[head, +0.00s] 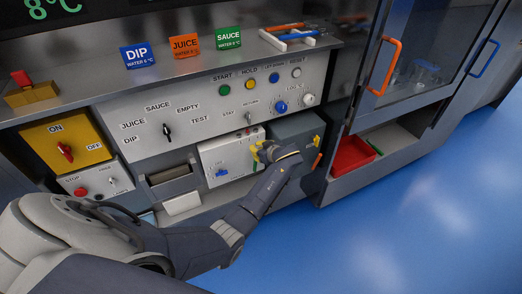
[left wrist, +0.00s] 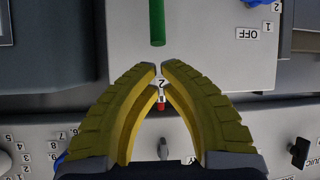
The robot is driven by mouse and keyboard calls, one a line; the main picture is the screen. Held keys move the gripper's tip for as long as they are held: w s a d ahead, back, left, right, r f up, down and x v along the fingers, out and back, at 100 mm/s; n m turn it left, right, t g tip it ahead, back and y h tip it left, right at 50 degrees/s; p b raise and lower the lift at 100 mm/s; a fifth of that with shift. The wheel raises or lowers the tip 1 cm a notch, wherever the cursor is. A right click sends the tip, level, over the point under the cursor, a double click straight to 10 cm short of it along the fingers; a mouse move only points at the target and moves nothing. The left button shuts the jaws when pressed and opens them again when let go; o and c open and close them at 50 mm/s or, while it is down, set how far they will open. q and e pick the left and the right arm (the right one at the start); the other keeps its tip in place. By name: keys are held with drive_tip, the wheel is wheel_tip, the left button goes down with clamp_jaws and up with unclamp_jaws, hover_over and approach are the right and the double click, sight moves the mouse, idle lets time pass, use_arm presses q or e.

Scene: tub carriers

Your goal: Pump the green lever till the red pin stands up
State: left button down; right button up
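The green lever (left wrist: 157,22) shows in the left wrist view as a rod at the top centre, in front of a light grey panel. My left gripper (left wrist: 159,68) has its yellow fingertips drawn together just short of the lever's end, with nothing seen between them. A small red piece (left wrist: 161,106), possibly the red pin, shows between the fingers near a "2" label; I cannot tell whether it stands up. My right gripper is not in view.
A blue knob (head: 221,173) sits on the white panel, left of the gripper. A grey box (head: 293,130) is just right of it. Above is a control panel (head: 135,120) with knobs and buttons.

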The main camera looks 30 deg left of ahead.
use_arm(q)
drive_tip(key=shift+x, duration=1.6)
drive_tip(key=shift+s, duration=0.15)
